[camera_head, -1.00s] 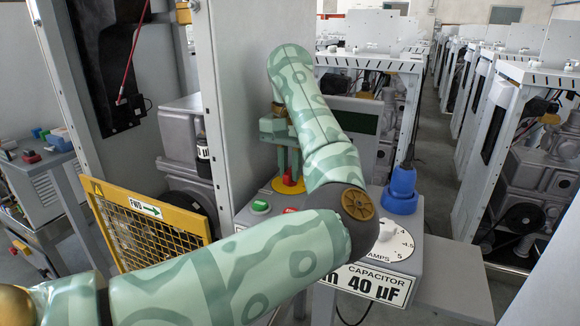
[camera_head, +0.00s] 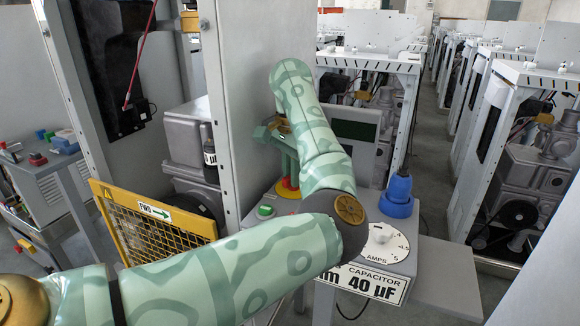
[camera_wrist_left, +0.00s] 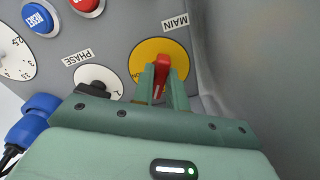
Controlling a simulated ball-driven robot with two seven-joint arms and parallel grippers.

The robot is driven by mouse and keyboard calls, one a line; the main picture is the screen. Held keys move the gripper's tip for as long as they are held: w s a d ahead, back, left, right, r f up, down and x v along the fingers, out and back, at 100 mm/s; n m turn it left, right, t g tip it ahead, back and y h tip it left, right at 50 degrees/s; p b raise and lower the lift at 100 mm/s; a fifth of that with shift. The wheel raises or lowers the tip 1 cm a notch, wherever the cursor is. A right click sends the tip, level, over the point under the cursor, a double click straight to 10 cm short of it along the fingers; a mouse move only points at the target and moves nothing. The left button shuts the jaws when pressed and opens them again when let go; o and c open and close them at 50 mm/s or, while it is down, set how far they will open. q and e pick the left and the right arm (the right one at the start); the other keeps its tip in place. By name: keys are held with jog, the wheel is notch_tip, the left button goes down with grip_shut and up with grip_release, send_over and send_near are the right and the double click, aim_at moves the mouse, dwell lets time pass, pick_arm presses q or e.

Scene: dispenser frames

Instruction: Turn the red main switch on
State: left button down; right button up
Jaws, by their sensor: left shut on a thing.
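The red main switch (camera_wrist_left: 161,68) sits on a round yellow plate (camera_wrist_left: 146,50) beside a MAIN label (camera_wrist_left: 175,22) in the left wrist view. My left gripper (camera_wrist_left: 162,82) is shut on its red handle, one green finger on each side. The handle runs roughly up and down in that picture; small lettering on the plate is partly hidden. In the head view, the left gripper (camera_head: 287,165) reaches down to the yellow plate (camera_head: 283,191) on the grey control box, and little of the red handle shows. My right gripper is not in view.
A green button (camera_head: 265,211), a white AMPS dial (camera_head: 384,240) and a blue plug (camera_head: 398,193) stand on the same box. A grey cabinet wall (camera_head: 238,100) rises close beside the gripper. A yellow mesh guard (camera_head: 155,235) stands at left.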

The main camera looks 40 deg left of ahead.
pick_arm(q)
jog(key=shift+r+m+p, duration=0.1)
jog(key=shift+m+p, duration=0.6)
jog(key=shift+m, duration=0.7)
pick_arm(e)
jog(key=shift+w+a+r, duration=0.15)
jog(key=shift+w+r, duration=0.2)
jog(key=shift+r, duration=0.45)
pick_arm(q)
jog(key=c, duration=1.4)
grip_release()
